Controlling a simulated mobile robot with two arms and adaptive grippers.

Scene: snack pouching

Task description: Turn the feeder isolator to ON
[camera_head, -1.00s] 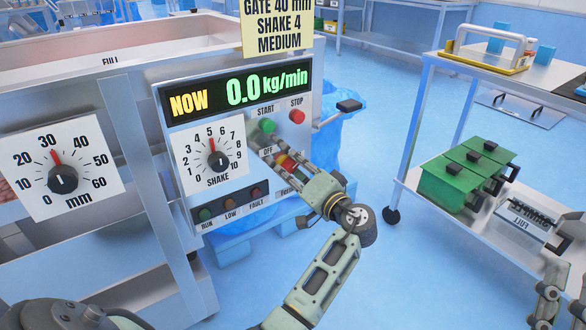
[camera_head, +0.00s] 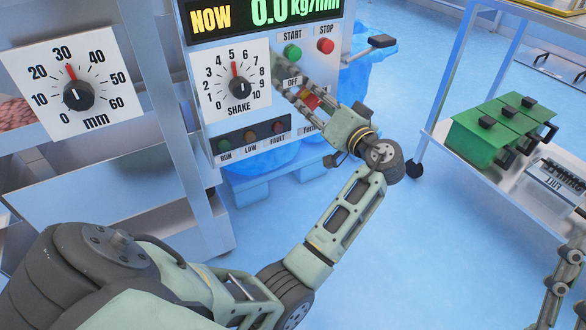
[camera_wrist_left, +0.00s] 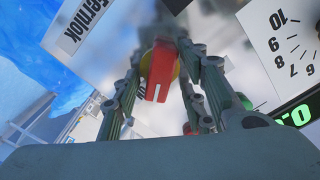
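The feeder isolator has a red handle (camera_head: 310,101) on a yellow base, low on the right of the control panel. An OFF label (camera_head: 292,83) sits above it. In the left wrist view the red handle (camera_wrist_left: 158,75) stands between the fingers of my left gripper (camera_wrist_left: 160,62), with part of the yellow base behind it. In the head view my left gripper (camera_head: 297,92) reaches to the panel from the right and partly hides the isolator. Whether its fingers press on the handle is not clear. My right arm is at the lower right edge, its gripper largely cut off.
The green START button (camera_head: 292,52) and red STOP button (camera_head: 325,46) sit just above. The SHAKE dial (camera_head: 240,86) is to the left, and the mm dial (camera_head: 77,95) further left. Green boxes (camera_head: 480,135) stand on a trolley at the right. Blue floor lies between.

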